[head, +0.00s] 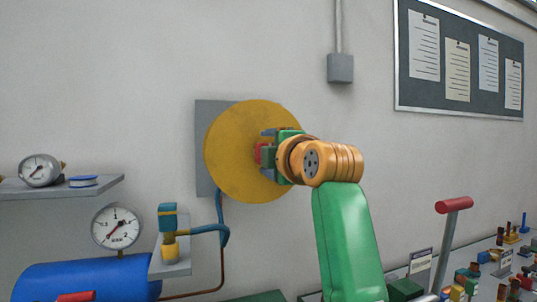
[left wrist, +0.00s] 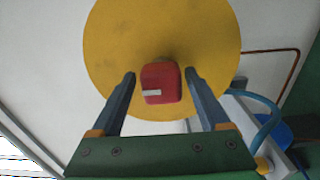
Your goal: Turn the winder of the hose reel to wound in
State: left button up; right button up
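The hose reel is a yellow disc (head: 232,150) on a grey wall plate (head: 203,183). Its winder is a small red block (head: 258,154) at the disc's middle, partly hidden by my gripper in the head view. The left wrist view shows the winder (left wrist: 161,83) with a pale mark on its face, in front of the yellow disc (left wrist: 110,40). My left gripper (head: 267,148) is at the winder. In the left wrist view its fingers (left wrist: 160,76) are open, one on each side of the winder, with a narrow gap on both sides. My right gripper is not in view.
A shelf (head: 85,190) with a gauge (head: 40,171) is at left. Below are a blue tank (head: 85,278), another gauge (head: 117,227) and a blue-yellow valve (head: 168,232). A red-handled lever (head: 453,205) and a crowded bench stand at right. The wall around the reel is mostly clear.

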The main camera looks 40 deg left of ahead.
pick_arm(q)
jog(key=shift+f, duration=0.1)
jog(key=shift+s+d+f, duration=0.1)
jog(key=shift+d, duration=0.1)
jog(key=b+v, duration=0.3)
jog(key=v, duration=0.3)
jog(key=shift+d+b, duration=0.25)
jog(key=shift+b, duration=0.05)
jog(key=shift+s, duration=0.15)
